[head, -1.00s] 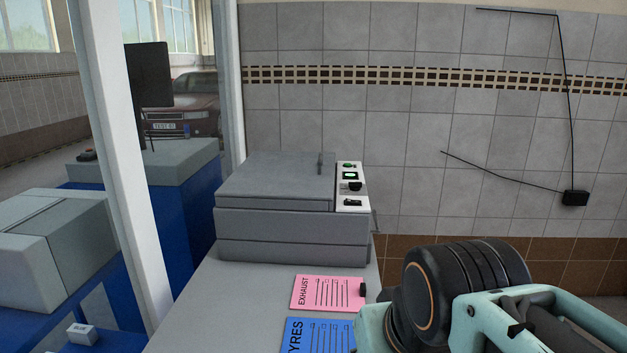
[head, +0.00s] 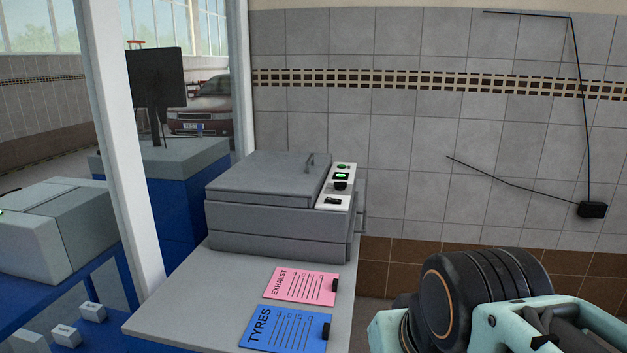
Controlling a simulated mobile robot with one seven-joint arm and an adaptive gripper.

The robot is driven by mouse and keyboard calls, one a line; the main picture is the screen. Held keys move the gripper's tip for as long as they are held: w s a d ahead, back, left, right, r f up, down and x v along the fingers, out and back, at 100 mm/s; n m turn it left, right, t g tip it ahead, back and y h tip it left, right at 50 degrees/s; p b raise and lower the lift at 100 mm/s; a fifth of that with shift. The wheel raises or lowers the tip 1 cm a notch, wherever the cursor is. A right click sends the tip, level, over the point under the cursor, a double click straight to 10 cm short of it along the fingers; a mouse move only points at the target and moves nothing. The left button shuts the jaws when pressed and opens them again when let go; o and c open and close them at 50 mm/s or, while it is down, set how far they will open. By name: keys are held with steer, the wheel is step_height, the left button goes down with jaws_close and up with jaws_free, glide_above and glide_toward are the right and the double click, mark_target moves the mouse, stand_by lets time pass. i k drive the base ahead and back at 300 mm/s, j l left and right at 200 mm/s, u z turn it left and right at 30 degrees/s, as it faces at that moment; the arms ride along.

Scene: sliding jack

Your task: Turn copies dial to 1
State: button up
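A grey copier (head: 265,215) stands at the back of a grey counter in the head view, its lid closed. A white control panel (head: 337,186) runs along the right of its top. The panel carries a green button, a small lit green display, a dark round knob (head: 340,186) that may be the copies dial, and a dark switch-like part in front. Its setting is too small to read. My arm shows at the lower right, well apart from the copier in the picture. My gripper's fingertips cannot be made out there.
A pink EXHAUST card (head: 301,286) and a blue TYRES card (head: 287,329) lie on the counter (head: 190,297) in front of the copier. A white post (head: 124,150) stands at the left. A grey machine (head: 55,230) sits on a blue bench beyond it.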

mark_target(338, 185)
steer(key=l+u, duration=0.15)
steer(key=l, duration=0.65)
steer(key=i+l+u, duration=0.1)
steer(key=l, duration=0.3)
steer(key=i+l+u, duration=0.1)
steer(key=l, duration=0.3)
steer(key=i+l+u, duration=0.1)
steer(key=l, duration=0.25)
steer(key=i+l+u, duration=0.1)
steer(key=i+l, duration=0.15)
steer(key=l, duration=0.15)
steer(key=i+l+u, duration=0.15)
steer(key=i+l, duration=0.4)
steer(key=l, duration=0.2)
